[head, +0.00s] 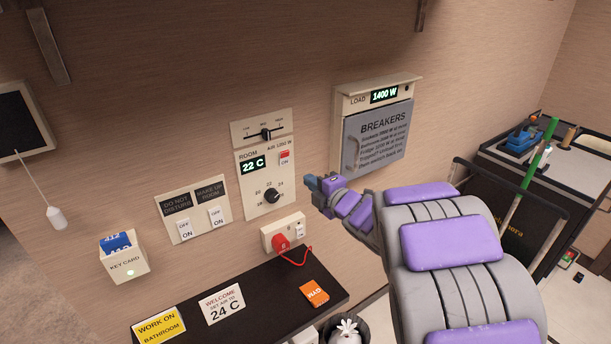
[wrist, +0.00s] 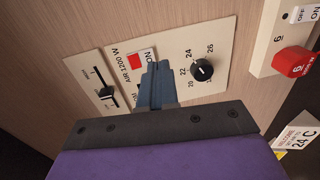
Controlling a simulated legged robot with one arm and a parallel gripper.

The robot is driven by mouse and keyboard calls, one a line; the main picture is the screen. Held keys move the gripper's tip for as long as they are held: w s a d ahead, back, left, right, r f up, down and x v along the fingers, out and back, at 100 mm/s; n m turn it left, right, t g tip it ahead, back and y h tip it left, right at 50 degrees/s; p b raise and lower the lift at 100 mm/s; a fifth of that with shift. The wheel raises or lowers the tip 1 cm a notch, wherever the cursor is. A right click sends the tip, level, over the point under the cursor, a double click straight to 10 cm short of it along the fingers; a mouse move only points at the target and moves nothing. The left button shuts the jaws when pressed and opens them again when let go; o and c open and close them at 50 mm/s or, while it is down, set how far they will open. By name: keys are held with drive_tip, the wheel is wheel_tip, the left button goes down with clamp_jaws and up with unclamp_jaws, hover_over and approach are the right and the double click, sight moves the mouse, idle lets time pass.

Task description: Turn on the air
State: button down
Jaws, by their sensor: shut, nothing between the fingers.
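The air panel (head: 267,180) is on the wall in the head view. Its room display (head: 254,165) reads 22 C. A red button (head: 284,155) is at its upper right, under the label AIR 1200 W, and also shows in the wrist view (wrist: 134,62). A black dial (head: 271,196) with temperature marks is below; it also shows in the wrist view (wrist: 203,71). A slider (head: 266,134) sits above the display. My gripper (head: 312,187) is shut and empty, right of the panel. In the wrist view its fingertips (wrist: 157,68) appear between button and dial, hiding part of the panel.
A breaker box (head: 372,135) reading 1400 W is right of the panel. A red plug (head: 281,242) with a cord is below. Sign switches (head: 196,210) and a key card holder (head: 124,258) are left. A dark shelf (head: 255,290) holds signs. A cart (head: 540,165) stands right.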

drive_tip(key=s+d+f+m+g+h+p, duration=0.15)
drive_tip(key=s+d+m+g+h, duration=0.25)
drive_tip(key=s+d+m+h, duration=1)
drive_tip(key=s+a+f+m+g+y, duration=0.1)
drive_tip(key=s+m+g, duration=0.4)
drive_tip(key=s, duration=1.2)
drive_tip(key=s+a+f+m+g+y, duration=0.2)
drive_tip(key=s+m+g, duration=0.3)
drive_tip(key=s, duration=1.3)
drive_tip(key=shift+s+f+m+g+y, duration=0.2)
drive_tip(key=shift+f+m+g+y, duration=0.1)
drive_tip(key=shift+f+g+y, duration=0.45)
